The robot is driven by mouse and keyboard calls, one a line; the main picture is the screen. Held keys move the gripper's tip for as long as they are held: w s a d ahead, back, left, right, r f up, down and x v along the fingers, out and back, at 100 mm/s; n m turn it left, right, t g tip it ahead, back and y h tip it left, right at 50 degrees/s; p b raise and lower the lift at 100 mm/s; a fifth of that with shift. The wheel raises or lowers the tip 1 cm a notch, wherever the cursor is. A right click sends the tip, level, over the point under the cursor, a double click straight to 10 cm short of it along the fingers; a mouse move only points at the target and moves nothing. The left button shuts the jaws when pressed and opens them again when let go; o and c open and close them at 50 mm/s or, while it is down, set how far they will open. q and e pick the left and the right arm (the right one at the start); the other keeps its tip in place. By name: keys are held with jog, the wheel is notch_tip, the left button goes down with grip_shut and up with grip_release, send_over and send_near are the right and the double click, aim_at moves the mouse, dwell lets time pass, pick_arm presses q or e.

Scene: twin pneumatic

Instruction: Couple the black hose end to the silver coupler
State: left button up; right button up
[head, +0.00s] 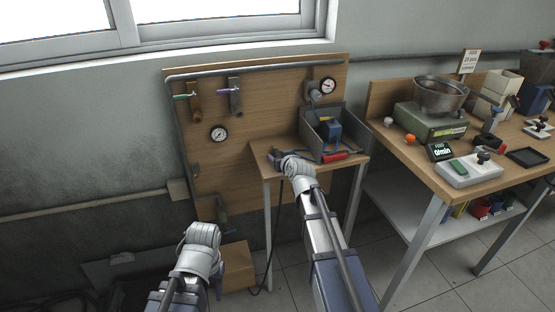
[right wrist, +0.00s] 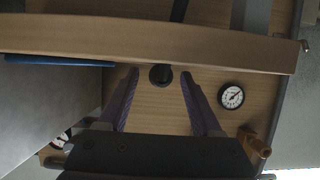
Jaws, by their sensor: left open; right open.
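A small dark round piece, seen end-on and apparently the black hose end (right wrist: 160,75), lies between the spread fingers of my right gripper (right wrist: 159,78) in the right wrist view. The fingers are open, not closed on it. In the head view my right gripper (head: 277,158) is low at the left front of the small table, and a black hose (head: 269,262) hangs below it. My left gripper (head: 219,280) is open, low at the front left, away from the table. I cannot clearly make out the silver coupler; fittings with a green handle (head: 182,96) and a purple handle (head: 224,91) are on the board.
The small table (head: 262,154) holds a grey bin (head: 335,155) and a red-handled tool (head: 333,158). The wooden board (head: 265,105) behind carries pipes and gauges (head: 218,134). A cardboard box (head: 238,266) stands below. A cluttered workbench (head: 405,165) is on the right.

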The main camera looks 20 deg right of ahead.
grip_shut()
dwell(0.5)
